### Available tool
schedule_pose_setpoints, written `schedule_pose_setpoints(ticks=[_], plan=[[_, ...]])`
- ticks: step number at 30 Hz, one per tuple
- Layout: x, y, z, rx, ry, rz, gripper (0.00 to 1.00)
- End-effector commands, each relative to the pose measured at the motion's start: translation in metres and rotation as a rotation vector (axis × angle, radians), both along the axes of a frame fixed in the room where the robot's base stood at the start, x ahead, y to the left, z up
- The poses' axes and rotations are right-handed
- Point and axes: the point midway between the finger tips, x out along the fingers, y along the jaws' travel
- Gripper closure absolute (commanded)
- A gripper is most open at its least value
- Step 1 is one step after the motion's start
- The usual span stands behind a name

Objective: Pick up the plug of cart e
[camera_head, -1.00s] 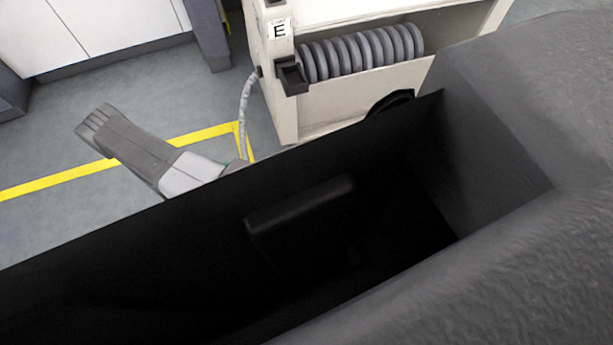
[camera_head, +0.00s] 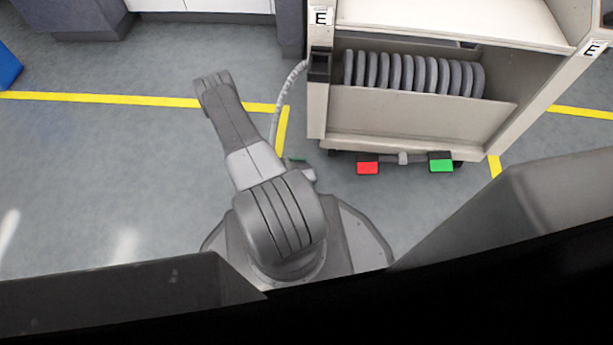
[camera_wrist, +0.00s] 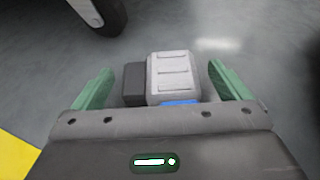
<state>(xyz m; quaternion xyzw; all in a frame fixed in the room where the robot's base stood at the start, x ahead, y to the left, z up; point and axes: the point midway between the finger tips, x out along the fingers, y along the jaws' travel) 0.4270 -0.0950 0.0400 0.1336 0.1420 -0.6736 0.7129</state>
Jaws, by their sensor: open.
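Cart e (camera_head: 420,112) stands at the right in the head view, with white E labels on its posts. A pale ribbed cable (camera_head: 276,112) hangs from its left side down toward my arm. In the wrist view the plug (camera_wrist: 173,76), a light grey ribbed block with a dark part on its left and a blue strip at its near edge, shows between the fingers. My gripper (camera_wrist: 160,70) is open, with one green finger on each side of the plug and visible gaps. In the head view my arm mostly hides the gripper, and the plug cannot be made out.
The cart carries a row of grey reels (camera_head: 412,73) and has a red pedal (camera_head: 368,167) and a green pedal (camera_head: 440,165) low in front. Yellow floor lines (camera_head: 120,98) run past it. A dark wheel (camera_wrist: 100,12) is at the wrist view's upper left. Floor at left is clear.

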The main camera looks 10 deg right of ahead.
Motion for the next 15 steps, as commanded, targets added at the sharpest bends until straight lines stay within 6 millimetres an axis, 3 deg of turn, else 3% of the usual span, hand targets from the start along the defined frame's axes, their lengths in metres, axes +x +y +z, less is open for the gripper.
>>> schedule_pose_setpoints(ticks=[6, 15], plan=[[0.002, -0.024, -0.013, 0.001, -0.001, -0.004, 0.04], [0.003, -0.029, -0.014, 0.001, -0.001, 0.000, 0.04]])
